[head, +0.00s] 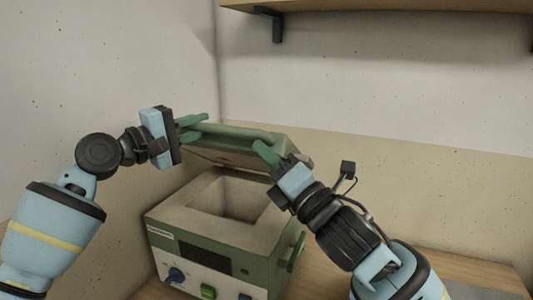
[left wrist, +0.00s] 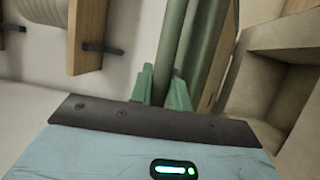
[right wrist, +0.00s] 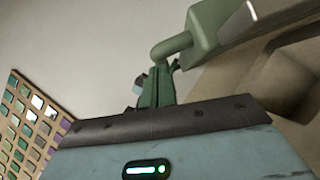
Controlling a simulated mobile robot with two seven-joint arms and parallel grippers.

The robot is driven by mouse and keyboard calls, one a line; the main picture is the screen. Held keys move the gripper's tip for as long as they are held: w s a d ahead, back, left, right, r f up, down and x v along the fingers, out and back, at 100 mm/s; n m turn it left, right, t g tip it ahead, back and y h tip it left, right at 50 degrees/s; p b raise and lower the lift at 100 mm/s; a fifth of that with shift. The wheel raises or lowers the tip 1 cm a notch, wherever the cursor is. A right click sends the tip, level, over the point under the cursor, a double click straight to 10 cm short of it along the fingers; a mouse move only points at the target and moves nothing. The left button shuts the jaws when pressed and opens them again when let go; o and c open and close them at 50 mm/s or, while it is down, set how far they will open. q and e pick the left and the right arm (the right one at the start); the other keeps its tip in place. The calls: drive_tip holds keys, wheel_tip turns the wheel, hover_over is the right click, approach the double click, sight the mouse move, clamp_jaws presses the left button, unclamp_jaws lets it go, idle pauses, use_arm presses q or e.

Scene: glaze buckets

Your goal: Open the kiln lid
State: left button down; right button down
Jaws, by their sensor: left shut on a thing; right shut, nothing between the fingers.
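The kiln (head: 215,235) is a green and grey box whose square chamber shows open from above. Its green lid (head: 290,145) is raised and tilted up at the back of the body, with a green bar handle (head: 235,130) along its near edge. My left gripper (head: 205,124) is shut on the handle near its left end; the left wrist view shows the green bar (left wrist: 172,50) at the fingers. My right gripper (head: 260,148) is shut and empty near the handle's right end. In the right wrist view its closed fingers (right wrist: 155,85) are close to the bent handle end (right wrist: 172,45); I cannot tell if they touch.
The kiln stands on a wooden worktop (head: 325,280) in a wall corner. A wooden shelf (head: 400,8) on black brackets is above. The front panel has a blue knob (head: 176,274) and a green switch (head: 208,291). A board of coloured tiles (right wrist: 35,125) shows in the right wrist view.

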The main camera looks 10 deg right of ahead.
use_arm(q)
drive_tip(key=shift+r, duration=0.1)
use_arm(e)
drive_tip(key=shift+w+r, duration=0.1)
use_arm(q)
drive_tip(key=shift+d, duration=0.25)
use_arm(e)
drive_tip(key=shift+w+d+r+m+h, duration=0.25)
drive_tip(key=shift+d+r, duration=0.1)
drive_tip(key=shift+r, duration=0.1)
drive_tip(key=shift+w+d+r+m+h, duration=0.15)
drive_tip(key=shift+w+d+r, duration=0.1)
drive_tip(key=shift+d+r, duration=0.15)
use_arm(q)
drive_tip(key=shift+s+f, duration=0.1)
drive_tip(key=shift+f, duration=0.25)
use_arm(e)
drive_tip(key=shift+r, duration=0.3)
use_arm(q)
drive_tip(key=c, duration=1.8)
unclamp_jaws()
drive_tip(key=shift+a, duration=0.1)
drive_tip(key=o, duration=0.5)
drive_tip(key=shift+a, duration=0.2)
drive_tip(key=shift+c, duration=0.2)
use_arm(e)
drive_tip(key=shift+a, duration=0.15)
